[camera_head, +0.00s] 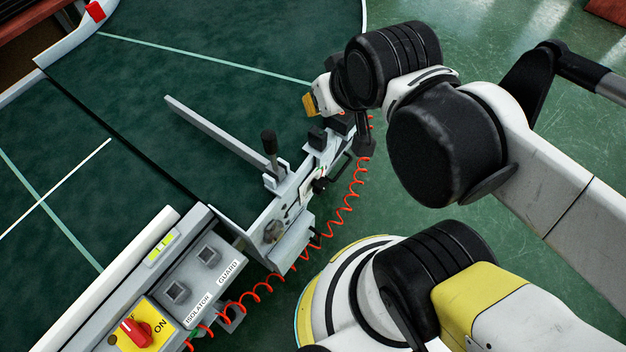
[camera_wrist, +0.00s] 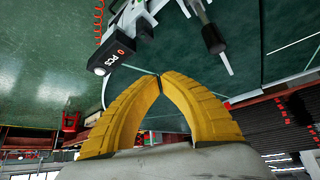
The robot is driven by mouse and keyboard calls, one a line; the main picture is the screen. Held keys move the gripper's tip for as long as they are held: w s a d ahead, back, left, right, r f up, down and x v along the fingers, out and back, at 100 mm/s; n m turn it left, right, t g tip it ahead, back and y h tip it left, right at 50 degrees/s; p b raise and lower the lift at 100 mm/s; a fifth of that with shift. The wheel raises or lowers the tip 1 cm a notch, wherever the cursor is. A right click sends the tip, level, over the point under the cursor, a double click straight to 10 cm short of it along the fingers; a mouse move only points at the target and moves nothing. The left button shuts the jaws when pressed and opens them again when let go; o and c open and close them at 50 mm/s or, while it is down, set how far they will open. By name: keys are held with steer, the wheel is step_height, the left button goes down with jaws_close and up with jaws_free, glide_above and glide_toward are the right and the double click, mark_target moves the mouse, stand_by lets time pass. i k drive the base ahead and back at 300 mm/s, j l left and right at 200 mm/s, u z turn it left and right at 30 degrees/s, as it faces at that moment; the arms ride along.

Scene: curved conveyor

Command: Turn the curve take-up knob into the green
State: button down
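My gripper (camera_head: 309,104) is above the belt near the outer rail of the curve, its yellow fingers partly hidden by my wrist. In the wrist view the two curved fingers (camera_wrist: 160,77) meet at their tips with nothing seen between them. I cannot surely pick out the take-up knob or its green zone. A round grey part (camera_head: 272,232) sits on the rail bracket, below and left of my gripper. A black-handled lever (camera_head: 269,142) stands upright on the same bracket; what looks like it shows in the wrist view (camera_wrist: 213,38), apart from the fingers.
The curved dark green belt (camera_head: 200,90) fills the upper left. A grey guide bar (camera_head: 220,135) reaches over it. A coiled red cable (camera_head: 345,210) hangs beside the rail. A yellow panel with a red switch (camera_head: 135,332) is at lower left. A "0 PCS" unit (camera_wrist: 122,50) is near the fingers.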

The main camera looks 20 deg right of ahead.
mark_target(320, 186)
steer(key=k+l+u, duration=0.2)
steer(key=l, duration=0.45)
steer(key=k+l+u, duration=0.25)
steer(key=l, duration=0.4)
steer(key=k+l+u, duration=0.2)
steer(key=l, duration=0.4)
steer(key=k+l+u, duration=0.2)
steer(key=k+l, duration=0.2)
steer(key=k+l+u, duration=0.2)
steer(key=k+l, duration=0.2)
steer(key=l, duration=0.2)
